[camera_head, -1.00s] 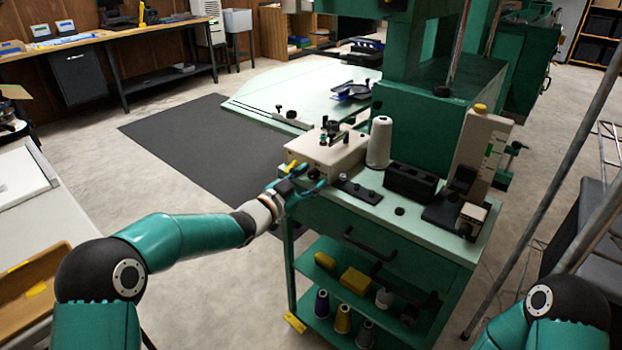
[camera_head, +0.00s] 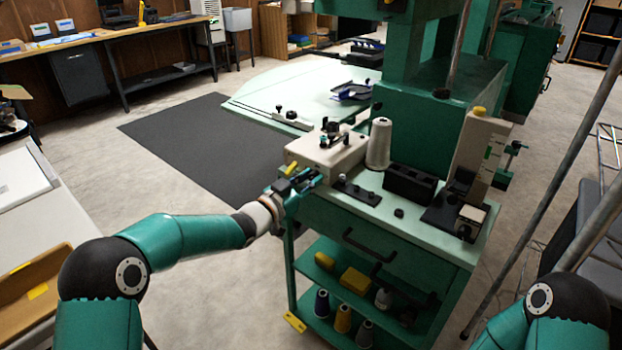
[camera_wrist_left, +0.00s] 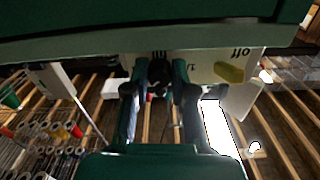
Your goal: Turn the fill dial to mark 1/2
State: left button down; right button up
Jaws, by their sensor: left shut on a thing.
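A cream winder box (camera_head: 326,154) sits on the left end of the pale green cart top. My left gripper (camera_head: 308,180) is at its near face, shut on a dark round knob (camera_wrist_left: 159,72), which I take to be the fill dial. In the left wrist view the fingers (camera_wrist_left: 159,86) stand on either side of the knob. Upside-down lettering "off" and part of another mark, "1/", show on the cream face right of it. The pointer's setting cannot be made out. My right gripper is out of view.
A yellow tab (camera_head: 292,168) is on the box close to my left gripper. A white thread cone (camera_head: 379,145), a black block holder (camera_head: 409,184) and a small black plate (camera_head: 358,191) stand right of the box. Open floor lies left of the cart.

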pick_arm(q)
jog(key=shift+s+d+f+n+p, duration=0.1)
jog(key=shift+n+p, duration=0.25)
jog(key=shift+n, duration=0.75)
jog(key=shift+f+n+p, duration=0.1)
jog(key=shift+n+p, duration=0.2)
jog(key=shift+n, duration=0.8)
jog(key=c, duration=1.3)
grip_release()
jog(key=o, duration=0.3)
jog(key=shift+r, duration=0.1)
jog(key=shift+o, duration=0.2)
jog(key=shift+a, duration=0.2)
jog(key=v, duration=1.1)
jog(key=shift+s+a, duration=0.15)
jog(key=shift+s, duration=0.25)
